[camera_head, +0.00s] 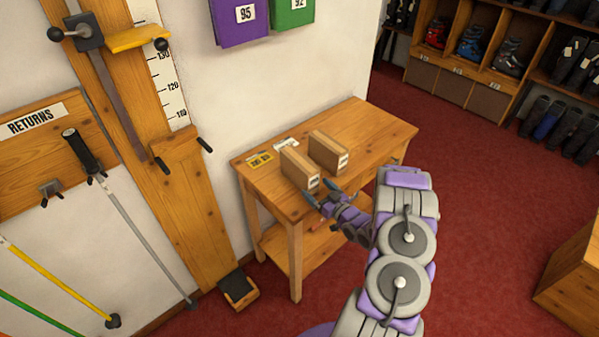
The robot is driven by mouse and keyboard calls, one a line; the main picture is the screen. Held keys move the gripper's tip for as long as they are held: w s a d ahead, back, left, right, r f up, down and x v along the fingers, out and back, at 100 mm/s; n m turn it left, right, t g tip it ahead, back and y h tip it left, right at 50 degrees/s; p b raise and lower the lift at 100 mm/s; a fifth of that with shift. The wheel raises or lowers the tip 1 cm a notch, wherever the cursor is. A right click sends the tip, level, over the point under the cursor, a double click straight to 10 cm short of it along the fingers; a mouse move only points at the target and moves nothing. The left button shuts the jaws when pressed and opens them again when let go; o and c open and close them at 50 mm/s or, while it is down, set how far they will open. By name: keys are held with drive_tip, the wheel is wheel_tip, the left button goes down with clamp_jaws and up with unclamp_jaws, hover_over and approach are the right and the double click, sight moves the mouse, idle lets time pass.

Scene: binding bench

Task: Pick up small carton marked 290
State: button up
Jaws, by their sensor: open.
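Two small brown cartons stand side by side on the wooden bench (374,130). The left carton (296,166) has a white label on its near end, and the right carton (326,150) has one too. Both labels are too small to read, so I cannot tell which is marked 290. My gripper (320,194) is open at the bench's front edge, close to the near end of the left carton. Its fingers point toward that carton. I cannot tell whether they touch it.
A yellow card (259,160) and a white card (287,145) lie behind the cartons. The bench's right side is clear. A lower shelf (300,240) sits beneath. Purple (238,20) and green (291,14) bins hang above. A wooden measuring post (190,200) stands left.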

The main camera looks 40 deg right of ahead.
sight(299, 170)
drive_tip(key=shift+w+d, duration=0.15)
drive_tip(key=shift+w, duration=0.85)
drive_tip(key=shift+w+a+r, duration=0.15)
drive_tip(key=shift+w+a, duration=0.05)
drive_tip(key=shift+w, duration=0.25)
drive_tip(key=w, duration=0.1)
drive_tip(key=w+r+b, duration=0.1)
drive_tip(key=w, duration=0.1)
drive_tip(key=shift+w+a, duration=0.15)
drive_tip(key=shift+w, duration=0.5)
drive_tip(key=shift+w+d, duration=0.15)
drive_tip(key=shift+d, duration=0.15)
drive_tip(key=shift+f, duration=0.1)
drive_tip(key=shift+c, duration=0.3)
drive_tip(key=shift+a, duration=0.15)
drive_tip(key=c, duration=1.1)
